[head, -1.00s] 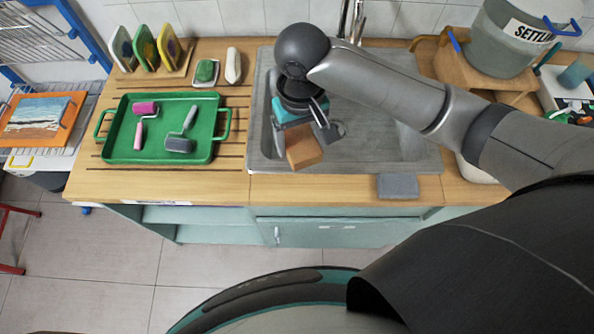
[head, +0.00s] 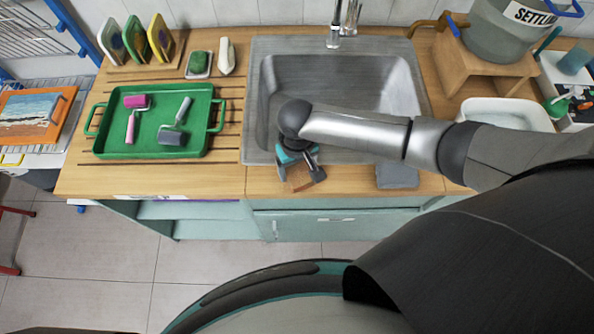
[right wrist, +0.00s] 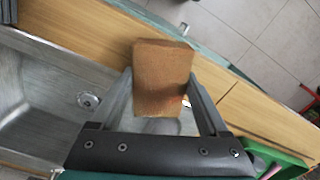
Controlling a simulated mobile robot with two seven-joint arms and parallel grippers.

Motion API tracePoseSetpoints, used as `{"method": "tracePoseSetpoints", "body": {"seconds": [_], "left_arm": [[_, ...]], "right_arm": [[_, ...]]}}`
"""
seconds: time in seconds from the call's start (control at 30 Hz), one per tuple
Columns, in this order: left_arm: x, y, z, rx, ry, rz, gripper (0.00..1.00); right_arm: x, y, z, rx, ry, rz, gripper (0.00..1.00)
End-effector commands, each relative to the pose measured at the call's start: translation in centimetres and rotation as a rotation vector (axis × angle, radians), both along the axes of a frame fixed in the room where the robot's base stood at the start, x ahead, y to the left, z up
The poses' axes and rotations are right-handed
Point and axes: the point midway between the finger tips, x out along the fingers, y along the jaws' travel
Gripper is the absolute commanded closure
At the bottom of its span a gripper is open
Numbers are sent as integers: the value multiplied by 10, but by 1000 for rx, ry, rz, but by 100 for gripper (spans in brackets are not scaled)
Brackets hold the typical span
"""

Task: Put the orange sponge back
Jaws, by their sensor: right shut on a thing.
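The orange sponge (right wrist: 162,72), a brownish-orange block, sits between the two fingers of my right gripper (right wrist: 160,95) in the right wrist view. The gripper is shut on it. In the head view the right gripper (head: 303,176) is over the counter strip at the front edge of the sink, and only a small part of the sponge (head: 301,187) shows beneath it. I cannot tell whether the sponge touches the counter. My left gripper is not in view.
The grey sink (head: 340,80) is behind the gripper. A flat grey pad (head: 397,177) lies to its right. A green tray (head: 200,95) with two rollers stands left. A green sponge (head: 199,63) on a dish is behind the tray. Bare wood (head: 215,182) lies left of the gripper.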

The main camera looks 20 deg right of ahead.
Motion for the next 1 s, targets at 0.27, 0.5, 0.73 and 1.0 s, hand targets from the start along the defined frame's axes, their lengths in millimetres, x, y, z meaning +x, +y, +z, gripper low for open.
{"method": "tracePoseSetpoints", "body": {"seconds": [0.27, 0.5, 0.73, 1.0], "left_arm": [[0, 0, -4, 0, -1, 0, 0], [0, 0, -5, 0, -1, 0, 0], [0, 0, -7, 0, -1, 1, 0], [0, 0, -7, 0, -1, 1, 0]], "right_arm": [[0, 0, -20, 0, -1, 2, 66], [0, 0, -21, 0, 0, 1, 66], [0, 0, -27, 0, 0, 0, 20], [0, 0, -27, 0, 0, 1, 0]]}}
